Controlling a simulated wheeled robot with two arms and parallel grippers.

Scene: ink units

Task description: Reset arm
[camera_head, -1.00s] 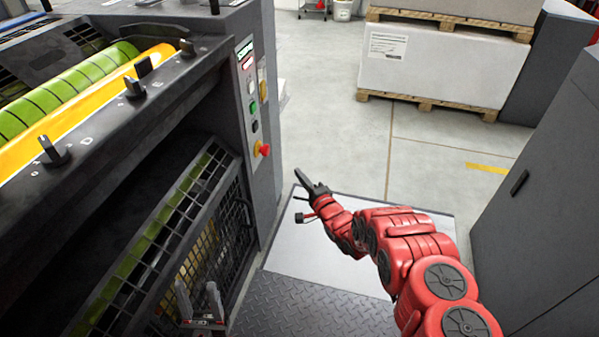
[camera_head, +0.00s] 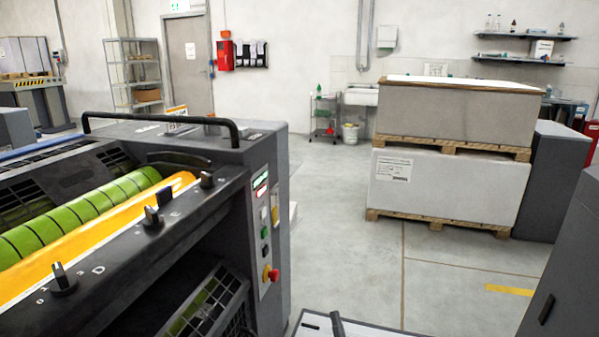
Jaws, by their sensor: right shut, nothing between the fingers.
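The rest of my right arm is below the view. My left gripper is out of view. The printing machine (camera_head: 270,150) fills the left, with a green roller (camera_head: 85,212) and an orange ink strip (camera_head: 100,240).
The machine's end panel carries buttons and a red knob (camera_head: 270,273). Pallets of large boxed stacks (camera_head: 445,187) stand right of centre. A dark grey cabinet (camera_head: 570,270) is at the right edge. Open grey floor (camera_head: 345,240) lies between them. A sink and shelves are at the back wall.

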